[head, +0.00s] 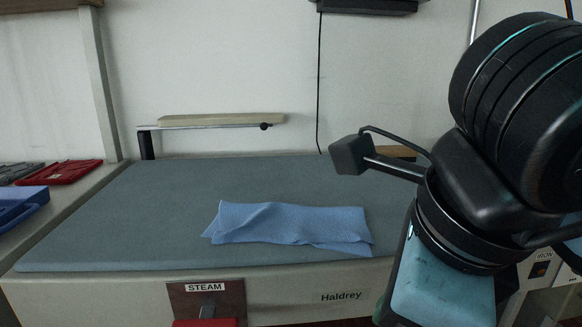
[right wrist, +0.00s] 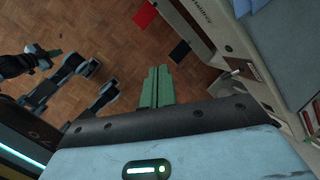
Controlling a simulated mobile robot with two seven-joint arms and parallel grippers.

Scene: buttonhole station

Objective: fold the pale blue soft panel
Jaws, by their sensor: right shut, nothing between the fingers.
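The pale blue soft panel (head: 290,224) lies on the grey padded board in the head view. It is a long, narrow strip, wider than deep, with a raised wrinkle toward its left end and layered edges at lower right. My right gripper's green fingers (right wrist: 155,87) are shut and empty in the right wrist view, over the floor in front of the station. In the head view my right arm stands right of the panel, apart from it, with its fingers out of frame. A small dark part with a green tip, perhaps my left gripper (right wrist: 52,53), shows at the left of the wrist view; its jaws are unclear.
The grey padded board (head: 130,225) is clear around the panel. A narrow sleeve board (head: 220,119) on a metal arm stands behind it. A red tray (head: 73,172) and a blue tray (head: 22,202) sit at left. The STEAM plate (head: 206,300) is on the front edge.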

